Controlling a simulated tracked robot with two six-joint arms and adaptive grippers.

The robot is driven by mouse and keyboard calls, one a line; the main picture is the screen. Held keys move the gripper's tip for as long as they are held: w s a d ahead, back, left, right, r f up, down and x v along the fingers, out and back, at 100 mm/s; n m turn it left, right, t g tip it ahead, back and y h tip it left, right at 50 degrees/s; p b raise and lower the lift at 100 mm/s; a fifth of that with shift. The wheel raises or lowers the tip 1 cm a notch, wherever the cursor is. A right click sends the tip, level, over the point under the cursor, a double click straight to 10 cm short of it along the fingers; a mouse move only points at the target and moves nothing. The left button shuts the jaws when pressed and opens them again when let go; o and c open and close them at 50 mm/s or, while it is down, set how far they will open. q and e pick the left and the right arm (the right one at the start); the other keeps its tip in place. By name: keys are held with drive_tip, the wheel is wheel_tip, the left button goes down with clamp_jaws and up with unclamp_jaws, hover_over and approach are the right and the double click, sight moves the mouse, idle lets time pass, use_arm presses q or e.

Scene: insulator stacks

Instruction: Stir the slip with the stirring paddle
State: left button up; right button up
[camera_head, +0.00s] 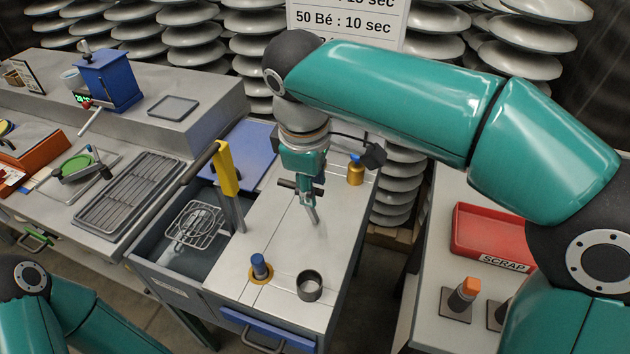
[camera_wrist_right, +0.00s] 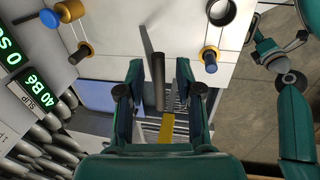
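My right gripper (camera_head: 305,191) points down above the pale bench top. In the right wrist view it (camera_wrist_right: 160,75) is open, with a gap on both sides of a dark grey rod (camera_wrist_right: 158,82) between its fingers. I cannot tell whether this rod is the stirring paddle. The tank (camera_head: 150,262) left of the gripper has a wire rack (camera_head: 194,226) inside; the slip is hard to make out. A yellow upright piece (camera_head: 228,170) with a brown handle (camera_head: 200,166) stands at the tank's right edge. My left gripper (camera_wrist_right: 268,48) shows small in the wrist view, its fingers unclear.
A blue-topped brass fitting (camera_head: 260,267) and a dark cup (camera_head: 309,286) stand at the bench's front. Another brass fitting (camera_head: 356,172) is behind the gripper. A blue panel (camera_head: 247,150) lies behind the tank. A red scrap tray (camera_head: 490,235) is on the right table.

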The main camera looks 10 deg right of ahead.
clamp_jaws()
